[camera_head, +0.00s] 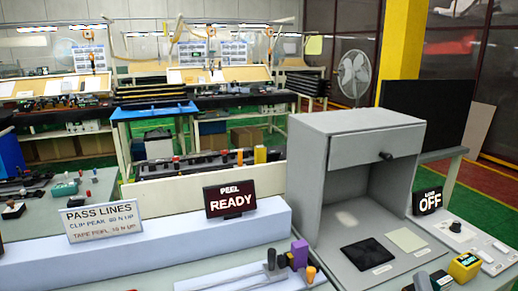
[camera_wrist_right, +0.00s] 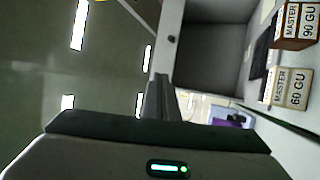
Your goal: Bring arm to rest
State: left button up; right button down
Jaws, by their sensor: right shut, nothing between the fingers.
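My right gripper (camera_wrist_right: 160,85) shows in the right wrist view as dark fingers pressed together, with nothing between them. It is in the air, close to a grey open-fronted booth (camera_wrist_right: 216,12). In the head view, dark shapes at the bottom right edge are too cut off for me to tell whether they are part of the gripper. My left gripper is in neither view.
A purple block (camera_head: 299,254), a yellow device (camera_head: 464,267) and an OFF panel (camera_head: 457,232) are nearby. Blocks marked 90 GU (camera_wrist_right: 297,25) and 60 GU (camera_wrist_right: 290,88) show beside the gripper.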

jog(key=s+d+f+m+g+h, duration=0.1)
jog(key=s+f+m+g, duration=0.1)
jog(key=f+m+g, duration=0.35)
jog(key=s+f+m+g+h, duration=0.1)
jog(key=s+f+m+g, duration=0.1)
jog(key=f, duration=0.7)
jog(key=s+d+f+m+g, duration=0.1)
jog(key=s+f+m+g, duration=0.2)
jog(key=f, duration=0.4)
jog(key=s+a+f+m+g+y, duration=0.3)
jog(key=s+a+f+g+y, duration=0.2)
jog(key=s+a+f+g, duration=0.65)
notch_tip(320, 180, down, 26)
jog(key=s+a+t, duration=0.2)
jog(key=t, duration=0.1)
jog(key=s+f, duration=0.6)
jog(key=f, duration=0.3)
jog(key=s+d+f, duration=0.1)
jog(key=s+f, duration=0.5)
jog(key=f, duration=0.4)
jog(key=shift+s+n, duration=0.15)
jog(key=shift+n, duration=0.3)
